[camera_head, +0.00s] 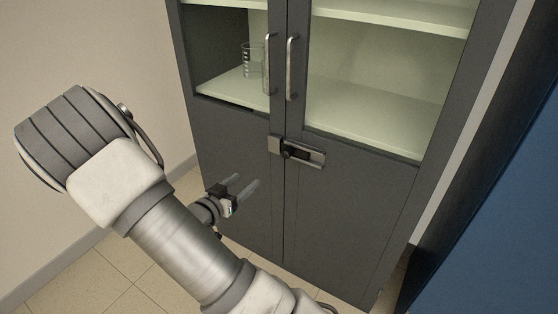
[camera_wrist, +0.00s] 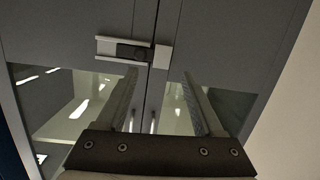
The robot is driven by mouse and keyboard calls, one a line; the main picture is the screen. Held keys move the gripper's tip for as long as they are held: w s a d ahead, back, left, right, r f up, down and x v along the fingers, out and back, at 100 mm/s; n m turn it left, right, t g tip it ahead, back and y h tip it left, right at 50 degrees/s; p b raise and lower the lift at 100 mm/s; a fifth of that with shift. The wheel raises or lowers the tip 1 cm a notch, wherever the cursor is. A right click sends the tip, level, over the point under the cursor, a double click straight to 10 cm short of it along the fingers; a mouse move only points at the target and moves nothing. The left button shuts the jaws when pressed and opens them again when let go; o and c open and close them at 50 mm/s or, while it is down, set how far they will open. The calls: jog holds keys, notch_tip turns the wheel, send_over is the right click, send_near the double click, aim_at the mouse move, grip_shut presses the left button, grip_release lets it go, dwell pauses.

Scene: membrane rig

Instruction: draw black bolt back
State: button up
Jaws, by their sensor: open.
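The black bolt (camera_head: 296,152) sits in a light metal plate (camera_head: 318,159) on the right door of a grey cabinet. A lighter keeper (camera_head: 274,145) is on the left door, across the seam. The bolt's near end reaches close to the keeper; I cannot tell whether it is inside. In the wrist view, turned over, the bolt (camera_wrist: 131,52) is left of the keeper (camera_wrist: 162,57). My gripper (camera_head: 248,181) is open and empty, below and left of the bolt in the head view. Its fingers (camera_wrist: 160,78) point toward the doors, apart from the bolt.
The cabinet's two vertical handles (camera_head: 268,64) (camera_head: 290,68) stand above the bolt. Glass panes show pale shelves (camera_head: 375,110) and a glass beaker (camera_head: 251,60). A blue surface (camera_head: 495,205) stands at the right. Tiled floor (camera_head: 125,275) is open at the lower left.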

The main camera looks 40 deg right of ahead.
aim_at(284, 156)
jog(key=w+d+h+b, duration=0.1)
jog(key=d, duration=0.5)
jog(key=w+d+b, duration=0.1)
jog(key=d+b, duration=0.1)
jog(key=d, duration=0.3)
jog(key=w+d+h+b, duration=0.1)
jog(key=w+d, duration=0.1)
jog(key=d, duration=0.4)
jog(key=shift+d+f+g+h, duration=0.3)
jog(key=shift+f, duration=0.1)
jog(key=shift+s, duration=0.1)
grip_shut()
dwell(0.6)
